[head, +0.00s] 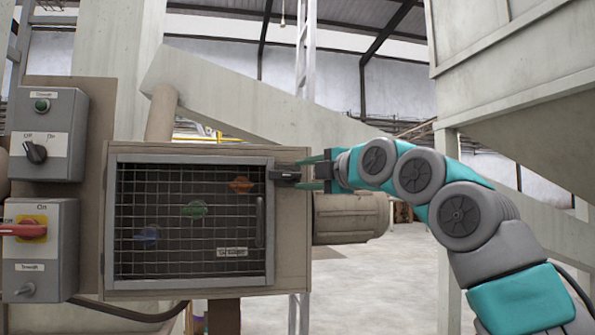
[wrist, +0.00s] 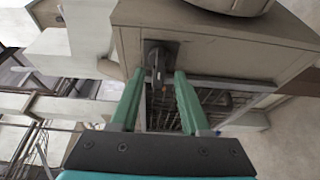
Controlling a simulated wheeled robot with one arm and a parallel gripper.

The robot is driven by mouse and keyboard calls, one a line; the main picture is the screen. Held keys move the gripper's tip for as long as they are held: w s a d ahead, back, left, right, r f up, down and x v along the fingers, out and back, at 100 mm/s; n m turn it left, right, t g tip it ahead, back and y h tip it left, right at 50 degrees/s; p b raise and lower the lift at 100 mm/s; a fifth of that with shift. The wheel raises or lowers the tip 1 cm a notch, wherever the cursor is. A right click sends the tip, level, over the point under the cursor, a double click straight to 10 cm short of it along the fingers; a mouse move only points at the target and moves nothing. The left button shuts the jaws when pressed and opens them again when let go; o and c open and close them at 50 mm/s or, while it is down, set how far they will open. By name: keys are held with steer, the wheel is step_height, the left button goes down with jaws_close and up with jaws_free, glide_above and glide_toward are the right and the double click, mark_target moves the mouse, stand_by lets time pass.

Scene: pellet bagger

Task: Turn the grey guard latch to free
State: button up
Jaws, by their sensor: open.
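The guard latch (head: 287,176) is a small dark grey bar at the upper right edge of the mesh guard (head: 190,222). It lies about level, reaching left over the guard's frame. In the wrist view the latch (wrist: 158,60) sits on a dark plate on the housing. My gripper (head: 305,172) comes in from the right. Its green fingers are open, one on each side of the latch in the wrist view (wrist: 157,76). I cannot tell whether either finger touches it. The guard looks closed.
Left of the guard are a grey box with a black selector knob (head: 36,152) and a box with a red handle (head: 22,231). A beige motor (head: 350,217) sticks out right of the housing, below my gripper. Coloured shapes show behind the mesh. Floor to the right is clear.

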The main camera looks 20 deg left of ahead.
mark_target(293, 175)
steer(key=shift+p+x, duration=0.45)
steer(key=shift+x, duration=0.45)
steer(key=shift+w+a, duration=0.35)
steer(key=shift+a, duration=0.05)
jaws_close()
